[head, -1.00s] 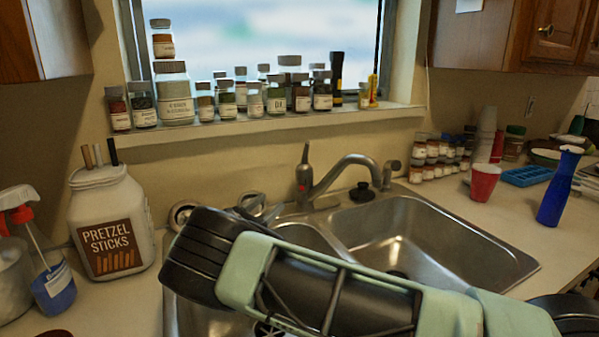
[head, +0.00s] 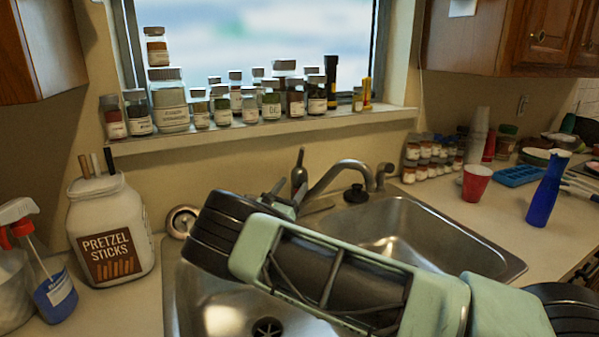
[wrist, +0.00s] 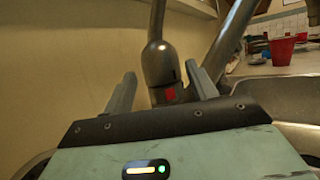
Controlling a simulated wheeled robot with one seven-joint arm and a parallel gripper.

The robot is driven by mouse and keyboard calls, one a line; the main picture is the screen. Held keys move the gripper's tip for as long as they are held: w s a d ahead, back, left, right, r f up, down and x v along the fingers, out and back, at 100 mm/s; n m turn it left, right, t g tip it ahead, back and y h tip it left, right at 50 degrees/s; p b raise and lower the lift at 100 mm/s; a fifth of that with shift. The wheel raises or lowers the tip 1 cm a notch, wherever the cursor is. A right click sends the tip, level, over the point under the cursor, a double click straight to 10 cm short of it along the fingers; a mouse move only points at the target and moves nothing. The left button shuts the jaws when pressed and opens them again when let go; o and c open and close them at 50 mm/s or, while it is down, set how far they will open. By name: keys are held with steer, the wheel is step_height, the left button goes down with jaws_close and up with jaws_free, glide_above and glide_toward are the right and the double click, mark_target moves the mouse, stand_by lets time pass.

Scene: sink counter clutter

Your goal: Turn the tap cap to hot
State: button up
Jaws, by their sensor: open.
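The tap cap (head: 299,172) is a grey metal dome with a thin upright lever, left of the spout (head: 340,175) at the back of the sink. In the wrist view the cap (wrist: 158,62) is close, upright and centred, with a red mark on its lower front. My gripper (wrist: 161,76) is open, with one finger on each side of the cap's lower part in that picture. I cannot tell whether either finger touches it. In the head view my gripper (head: 283,192) is just left of the cap, partly hidden behind my arm.
My arm crosses over the double sink (head: 440,225) and hides part of it. A pretzel jar (head: 108,230) and a spray bottle (head: 50,285) stand at left. Jars line the window sill (head: 250,133). A red cup (head: 476,184) and blue bottle (head: 545,190) stand at right.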

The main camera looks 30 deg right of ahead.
mark_target(300, 175)
steer(key=shift+p+x, duration=0.55)
steer(key=shift+x, duration=2.15)
steer(key=c, duration=0.7)
steer(key=shift+w+f+m+g+h+b, duration=0.1)
steer(key=shift+f+m+g+h+b, duration=0.25)
steer(key=shift+g+b, duration=0.6)
steer(key=m+g+h+b, duration=0.1)
steer(key=m+g+b, duration=0.1)
steer(key=b, duration=0.2)
steer(key=shift+g+h, duration=0.25)
steer(key=shift+g, duration=0.1)
steer(key=m+g+b, duration=0.1)
steer(key=g+b, duration=0.1)
steer(key=shift+r+h+b, duration=0.1)
steer(key=shift+h+b, duration=0.2)
steer(key=shift+b, duration=0.1)
steer(key=shift+r+m+g+b, duration=0.25)
steer(key=shift+m+g+b, duration=0.3)
steer(key=shift+g, duration=0.55)
steer(key=o, duration=0.7)
